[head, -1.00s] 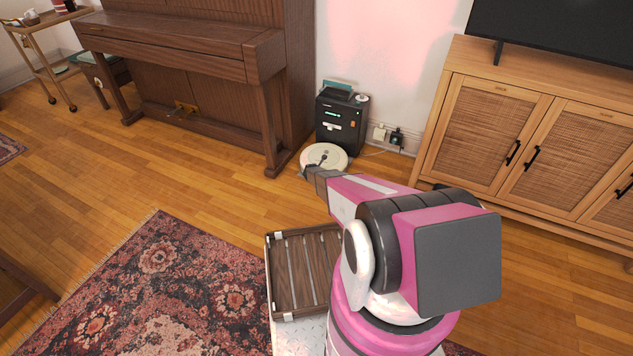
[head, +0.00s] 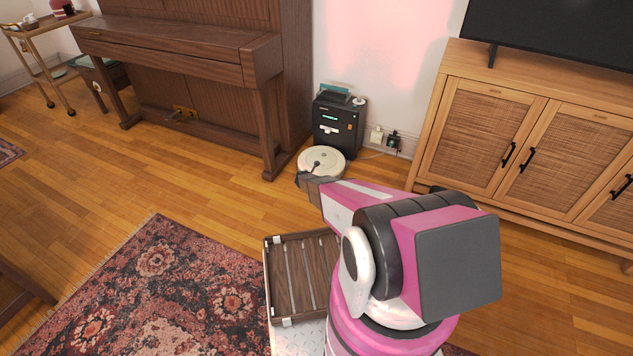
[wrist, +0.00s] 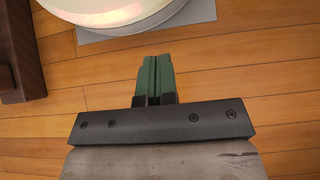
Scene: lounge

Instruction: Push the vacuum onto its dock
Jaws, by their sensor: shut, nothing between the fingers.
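The vacuum (head: 321,160) is a round white disc on the wood floor. It is just in front of its dock (head: 340,125), a black box with small lights against the wall. The gap between them is hard to judge. In the wrist view the vacuum's edge (wrist: 112,14) shows at the top, partly over a flat grey plate (wrist: 200,16). My gripper (head: 303,181) is low on the near side of the vacuum. Its green fingertips (wrist: 155,62) are shut with nothing between them, and a strip of floor shows between them and the vacuum.
A piano (head: 190,85) stands left of the dock, its leg (head: 272,130) close to the vacuum. A cabinet (head: 480,140) stands to the right. Wall plugs (head: 394,142) and a cable lie beside the dock. A patterned rug (head: 150,280) covers the floor at lower left.

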